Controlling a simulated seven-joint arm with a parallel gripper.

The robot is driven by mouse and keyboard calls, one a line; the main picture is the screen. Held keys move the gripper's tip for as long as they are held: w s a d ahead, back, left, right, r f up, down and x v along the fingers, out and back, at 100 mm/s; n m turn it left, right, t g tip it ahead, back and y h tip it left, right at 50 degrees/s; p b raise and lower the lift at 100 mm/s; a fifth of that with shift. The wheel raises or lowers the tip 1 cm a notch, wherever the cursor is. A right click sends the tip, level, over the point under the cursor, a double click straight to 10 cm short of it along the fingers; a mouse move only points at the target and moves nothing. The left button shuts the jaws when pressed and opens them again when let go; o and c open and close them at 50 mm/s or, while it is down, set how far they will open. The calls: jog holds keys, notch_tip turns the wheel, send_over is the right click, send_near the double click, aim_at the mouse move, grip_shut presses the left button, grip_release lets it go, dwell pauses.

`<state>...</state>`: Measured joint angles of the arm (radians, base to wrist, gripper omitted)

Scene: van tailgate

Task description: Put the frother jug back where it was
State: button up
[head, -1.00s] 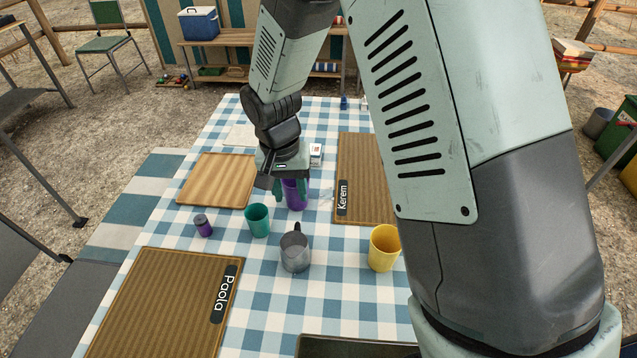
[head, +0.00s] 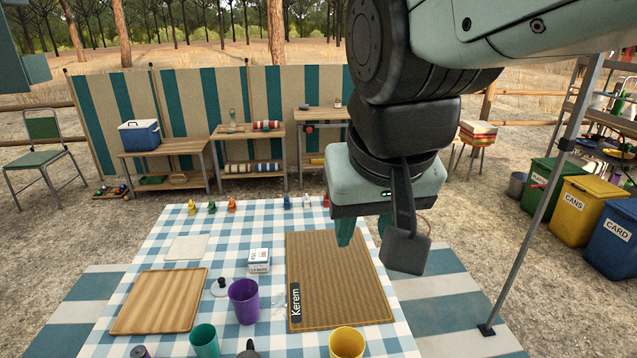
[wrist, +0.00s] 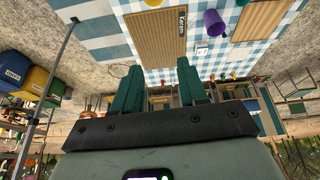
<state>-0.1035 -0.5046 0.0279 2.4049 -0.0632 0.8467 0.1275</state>
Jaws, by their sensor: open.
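A grey jug-like vessel with a dark handle (head: 249,349) shows only its top at the bottom edge of the head view; it is probably the frother jug, but most of it is cut off. My gripper (head: 365,232) is open and empty, raised above the far right part of the table, well away from that vessel. In the wrist view my two green fingers (wrist: 160,66) stand apart with nothing between them.
A green cup (head: 204,340) and a yellow cup (head: 346,342) stand near the vessel. A wooden tray (head: 160,300) lies left, the Kerem mat (head: 335,270) right. Small figures line the far edge.

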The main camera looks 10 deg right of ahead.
jog(key=shift+t, duration=0.5)
jog(key=s, duration=0.1)
jog(key=s+d, duration=0.1)
jog(key=s, duration=0.1)
jog(key=s+d+r, duration=0.1)
jog(key=s, duration=0.1)
jog(key=shift+s+r, duration=0.1)
